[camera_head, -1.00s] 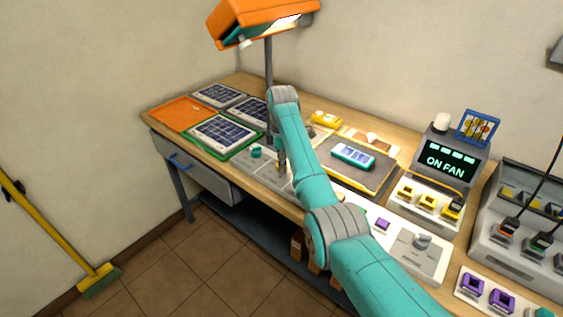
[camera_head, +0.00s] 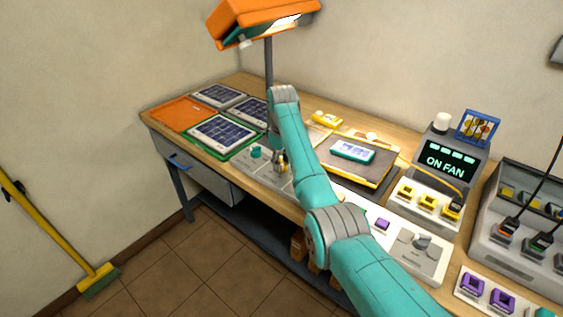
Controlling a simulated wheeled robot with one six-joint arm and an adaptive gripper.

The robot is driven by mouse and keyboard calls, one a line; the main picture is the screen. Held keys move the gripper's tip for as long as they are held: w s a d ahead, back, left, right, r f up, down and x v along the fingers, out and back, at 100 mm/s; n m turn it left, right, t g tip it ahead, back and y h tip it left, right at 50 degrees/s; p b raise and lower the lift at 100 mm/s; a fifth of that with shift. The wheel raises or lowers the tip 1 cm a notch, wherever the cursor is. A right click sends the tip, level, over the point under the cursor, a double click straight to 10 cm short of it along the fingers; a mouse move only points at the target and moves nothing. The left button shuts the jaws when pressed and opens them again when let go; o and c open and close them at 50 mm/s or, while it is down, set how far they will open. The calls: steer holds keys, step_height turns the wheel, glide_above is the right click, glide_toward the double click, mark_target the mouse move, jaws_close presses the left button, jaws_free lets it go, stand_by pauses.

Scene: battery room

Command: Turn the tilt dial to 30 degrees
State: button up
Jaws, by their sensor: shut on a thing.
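My gripper (camera_head: 280,165) is at the grey control panel (camera_head: 250,166) near the table's front edge, left of my arm. Its fingers are shut on a small knob that they mostly hide, apparently the tilt dial. I cannot read the dial's angle or scale from here. A teal knob (camera_head: 256,151) stands on the same panel, just left of my gripper and apart from it. Right of my arm, a dark plate (camera_head: 376,170) with a yellow edge carries a teal and white device (camera_head: 353,150). The plate looks slightly tilted.
Solar panels (camera_head: 222,132) and an orange tray (camera_head: 183,114) lie at the left. An orange lamp (camera_head: 262,20) hangs above. The ON FAN unit (camera_head: 445,160) and a white panel with a grey knob (camera_head: 421,243) stand right of my arm.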

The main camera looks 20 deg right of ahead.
steer(key=m, duration=1.3)
steer(key=shift+m, duration=0.4)
steer(key=m, duration=1.3)
steer(key=shift+m, duration=0.3)
steer(key=o, duration=1.1)
steer(key=shift+o, duration=0.2)
